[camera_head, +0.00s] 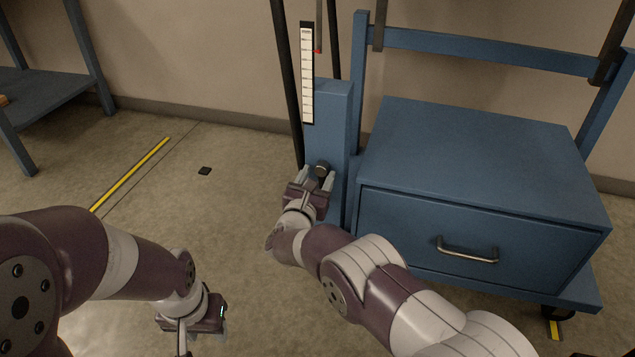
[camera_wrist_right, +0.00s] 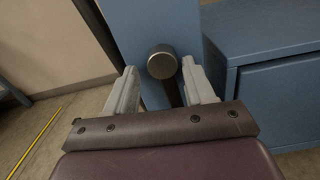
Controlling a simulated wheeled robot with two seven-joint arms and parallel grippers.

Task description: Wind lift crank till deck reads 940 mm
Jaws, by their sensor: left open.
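The crank's dark round knob (camera_head: 321,168) sits low on the blue lift column (camera_head: 333,110). The right wrist view shows the knob (camera_wrist_right: 162,62) between and just beyond my right fingertips, with its dark arm running down behind it. My right gripper (camera_head: 318,180) is open around the knob's near side, with a gap beside each finger. A white scale strip (camera_head: 307,80) stands on the column, with a red pointer (camera_head: 317,51) near its upper part. Its figures are too small to read. My left gripper (camera_head: 205,326) is open and empty low over the floor.
A blue drawer cabinet (camera_head: 480,165) with a metal handle (camera_head: 468,250) stands right of the column, close to my right arm. A blue bench (camera_head: 50,90) is at the far left. A yellow floor line (camera_head: 130,174) and a small dark square (camera_head: 205,170) lie on open floor.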

